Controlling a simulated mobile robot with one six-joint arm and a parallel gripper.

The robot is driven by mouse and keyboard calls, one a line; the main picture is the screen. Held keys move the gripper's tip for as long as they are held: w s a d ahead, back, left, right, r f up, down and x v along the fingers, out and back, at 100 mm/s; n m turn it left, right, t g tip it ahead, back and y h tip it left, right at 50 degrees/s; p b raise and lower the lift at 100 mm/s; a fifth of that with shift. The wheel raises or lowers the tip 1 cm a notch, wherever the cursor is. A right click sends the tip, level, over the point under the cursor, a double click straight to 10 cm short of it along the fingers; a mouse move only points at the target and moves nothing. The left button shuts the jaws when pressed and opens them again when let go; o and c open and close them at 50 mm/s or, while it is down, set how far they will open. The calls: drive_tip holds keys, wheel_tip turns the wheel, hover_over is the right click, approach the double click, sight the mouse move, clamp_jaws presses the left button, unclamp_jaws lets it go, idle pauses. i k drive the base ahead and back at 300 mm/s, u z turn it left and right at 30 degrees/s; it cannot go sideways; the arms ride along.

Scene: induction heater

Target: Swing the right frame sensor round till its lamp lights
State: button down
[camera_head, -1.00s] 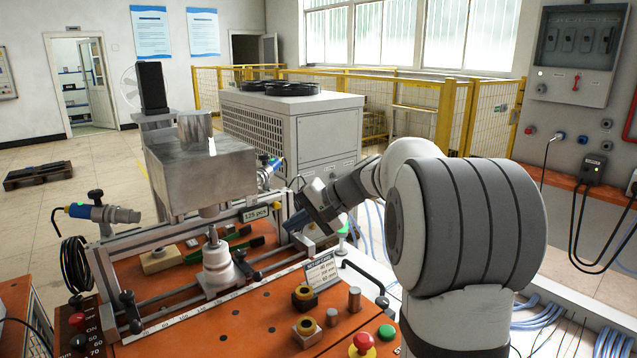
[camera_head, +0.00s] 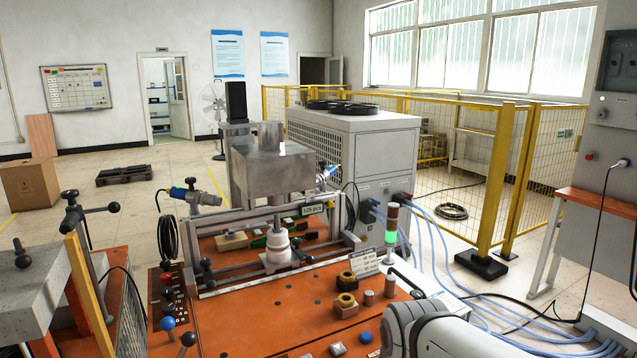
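The right frame sensor (camera_head: 327,173) is a small metal cylinder with a blue part, at the right end of the metal frame (camera_head: 345,222), beside the steel block. It looks tilted, its far end up to the right. A small greenish spot shows near it, but it is too small to tell whether its lamp is lit. The left frame sensor (camera_head: 197,196) has a silver body, a blue end and a green spot, and points out to the left. My gripper is out of view; only a grey-white part of my arm shows at the bottom right, well away from the right sensor.
The steel block (camera_head: 272,170) hangs over a white stepped part (camera_head: 277,245) on the orange bench (camera_head: 265,318). A signal tower (camera_head: 391,228) glows green at the bench's right. A cabinet (camera_head: 352,150) stands behind. Blue hoses cross the floor at right.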

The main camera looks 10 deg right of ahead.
sight(321, 177)
drive_tip(key=u, duration=0.05)
drive_tip(key=k, duration=1.15)
drive_tip(key=z, duration=0.55)
drive_tip(key=i, duration=2.05)
drive_tip(key=u, duration=0.8)
